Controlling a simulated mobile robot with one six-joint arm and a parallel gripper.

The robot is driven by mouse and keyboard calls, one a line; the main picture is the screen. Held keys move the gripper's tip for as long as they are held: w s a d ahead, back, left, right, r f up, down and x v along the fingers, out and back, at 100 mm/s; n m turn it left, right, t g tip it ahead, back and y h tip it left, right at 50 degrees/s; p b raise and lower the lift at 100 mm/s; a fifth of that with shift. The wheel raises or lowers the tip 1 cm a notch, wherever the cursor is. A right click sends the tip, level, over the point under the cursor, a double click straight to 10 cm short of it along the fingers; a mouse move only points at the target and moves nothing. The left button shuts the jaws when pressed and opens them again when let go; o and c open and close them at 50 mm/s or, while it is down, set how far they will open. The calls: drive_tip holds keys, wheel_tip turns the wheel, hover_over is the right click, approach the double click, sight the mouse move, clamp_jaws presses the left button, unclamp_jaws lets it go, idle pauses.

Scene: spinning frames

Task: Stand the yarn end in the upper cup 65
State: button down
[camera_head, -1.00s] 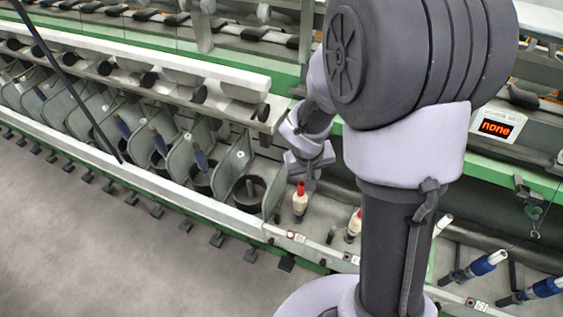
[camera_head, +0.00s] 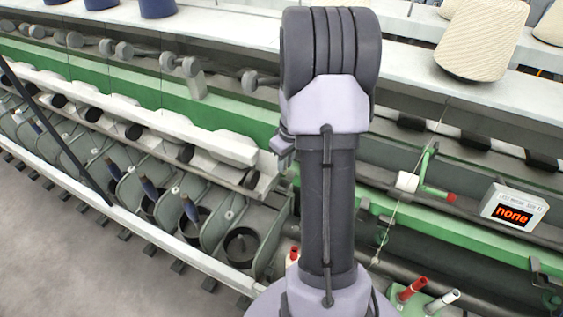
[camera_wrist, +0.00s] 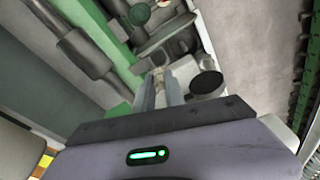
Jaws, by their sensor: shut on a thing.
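In the wrist view, my gripper (camera_wrist: 163,85) points away from the camera, its two grey fingers close together. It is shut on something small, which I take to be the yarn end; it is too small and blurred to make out. A pale round part with a dark mouth (camera_wrist: 207,84) lies just right of the fingertips. I cannot tell whether it is cup 65, as no number is readable. In the head view, my arm hides the fingertips. A thin pale thread (camera_head: 421,155) runs down to the right of the arm.
A display reading "none" (camera_head: 512,206) and a green bracket (camera_head: 425,172) are right of my arm. A row of pale housings with dark round ends (camera_head: 186,153) runs left. Blue bobbins (camera_head: 190,209) stand below.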

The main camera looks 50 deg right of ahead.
drive_tip(key=shift+f+b, duration=2.15)
drive_tip(key=shift+f, duration=0.9)
drive_tip(key=c, duration=1.3)
unclamp_jaws()
drive_tip(key=shift+r, duration=0.1)
drive_tip(key=r, duration=0.5)
drive_tip(key=s+r, duration=0.1)
drive_tip(key=r, duration=0.1)
drive_tip(key=shift+r, duration=0.2)
